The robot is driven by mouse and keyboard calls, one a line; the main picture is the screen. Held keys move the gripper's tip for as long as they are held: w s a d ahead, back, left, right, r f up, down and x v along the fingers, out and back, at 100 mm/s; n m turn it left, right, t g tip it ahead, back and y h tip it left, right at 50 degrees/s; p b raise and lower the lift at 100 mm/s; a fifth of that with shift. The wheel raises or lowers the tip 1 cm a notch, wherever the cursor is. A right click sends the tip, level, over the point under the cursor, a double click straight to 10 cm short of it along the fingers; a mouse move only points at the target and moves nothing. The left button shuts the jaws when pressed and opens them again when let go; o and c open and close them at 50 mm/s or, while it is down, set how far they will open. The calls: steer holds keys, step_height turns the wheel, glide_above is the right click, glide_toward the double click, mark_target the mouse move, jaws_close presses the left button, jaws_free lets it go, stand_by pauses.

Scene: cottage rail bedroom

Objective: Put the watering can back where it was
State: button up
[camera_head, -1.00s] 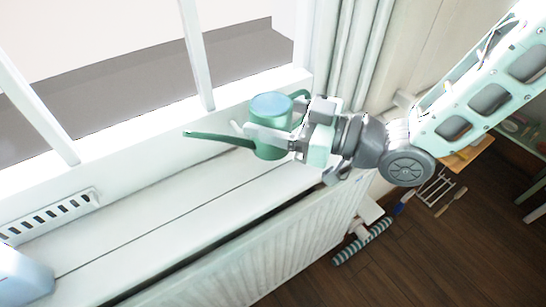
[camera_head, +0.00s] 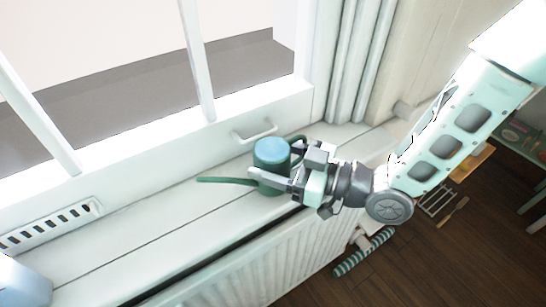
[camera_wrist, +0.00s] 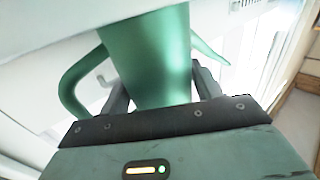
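The green watering can (camera_head: 271,162) is upright at the white windowsill (camera_head: 180,222), its long spout pointing left and its handle to the right. Its top is bluish. My gripper (camera_head: 268,176) has its fingers on either side of the can's body. In the wrist view the can (camera_wrist: 155,60) fills the space between the fingers, with the handle at left and the spout at right. The can's base is close to the sill; I cannot tell for certain whether it touches.
A window handle (camera_head: 255,132) is just behind the can. A vent grille (camera_head: 48,226) and a pale blue object (camera_head: 22,278) are at the left. A radiator (camera_head: 250,262) stands below the sill, and curtains (camera_head: 350,60) hang at the right. The sill left of the can is clear.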

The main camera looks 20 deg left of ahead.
steer(key=shift+o, duration=1.4)
steer(key=shift+d+f, duration=0.15)
steer(key=shift+d, duration=0.1)
steer(key=d+b, duration=0.1)
steer(key=d, duration=0.1)
steer(key=d+f+b, duration=0.1)
steer(key=d, duration=0.2)
steer(key=shift+s+f, duration=0.1)
steer(key=shift+s, duration=0.05)
steer(key=s+d, duration=0.1)
steer(key=d, duration=1)
steer(key=shift+d, duration=0.4)
